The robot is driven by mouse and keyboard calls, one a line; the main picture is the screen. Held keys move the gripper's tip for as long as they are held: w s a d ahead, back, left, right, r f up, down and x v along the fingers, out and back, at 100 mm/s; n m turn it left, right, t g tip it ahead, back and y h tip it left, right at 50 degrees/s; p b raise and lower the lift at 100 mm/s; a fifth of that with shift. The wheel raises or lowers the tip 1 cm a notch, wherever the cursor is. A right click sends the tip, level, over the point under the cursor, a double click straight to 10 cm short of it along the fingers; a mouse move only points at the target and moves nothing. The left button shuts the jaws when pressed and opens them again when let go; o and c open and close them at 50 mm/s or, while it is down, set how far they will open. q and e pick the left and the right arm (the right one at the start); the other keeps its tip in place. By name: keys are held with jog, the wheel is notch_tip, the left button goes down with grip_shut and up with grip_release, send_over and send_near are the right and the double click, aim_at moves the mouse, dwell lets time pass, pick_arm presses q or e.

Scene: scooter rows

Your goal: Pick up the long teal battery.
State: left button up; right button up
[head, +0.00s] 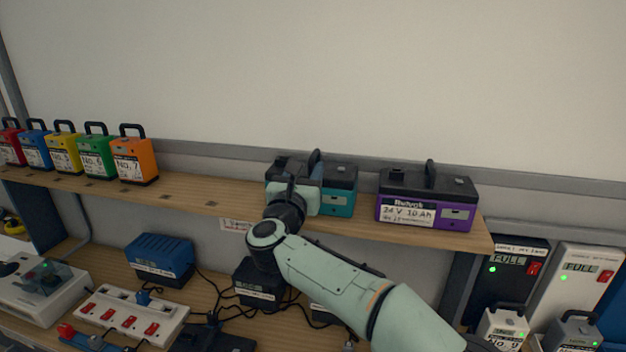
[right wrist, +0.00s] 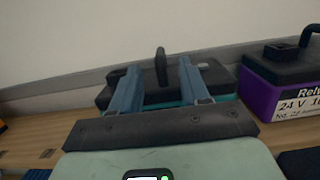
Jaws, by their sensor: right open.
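The long teal battery (head: 342,203) stands on the upper wooden shelf, with a dark top and a black handle. My right arm and gripper (head: 300,172) cover its left and middle part in the head view. In the right wrist view the battery (right wrist: 215,75) lies just ahead of my right gripper (right wrist: 159,67). The two blue-grey fingers are apart, and the upright handle (right wrist: 161,62) shows between them. The fingers are open and not closed on the handle; whether they reach around it I cannot tell. My left gripper is out of view.
A purple battery (head: 425,212) stands close to the right of the teal one. Several small coloured batteries, the nearest orange (head: 135,162), stand at the shelf's left. Bare shelf (head: 205,192) lies between. Chargers, a power strip (head: 130,313) and cables fill the lower bench.

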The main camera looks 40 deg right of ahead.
aim_at(314, 152)
jog(key=p+x, duration=0.1)
jog(key=x, duration=0.2)
jog(key=shift+w, duration=0.2)
jog(key=p+x, duration=0.2)
jog(key=x, duration=0.3)
jog(key=shift+f+p, duration=0.15)
jog(key=shift+p, duration=0.15)
jog(key=shift+w+d+f, duration=0.15)
jog(key=shift+w, duration=0.1)
jog(key=shift+s, duration=0.35)
jog(key=c, duration=0.4)
grip_shut()
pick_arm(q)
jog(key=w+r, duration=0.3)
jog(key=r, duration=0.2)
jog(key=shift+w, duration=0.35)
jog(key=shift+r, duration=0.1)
pick_arm(e)
jog(key=shift+r, duration=0.2)
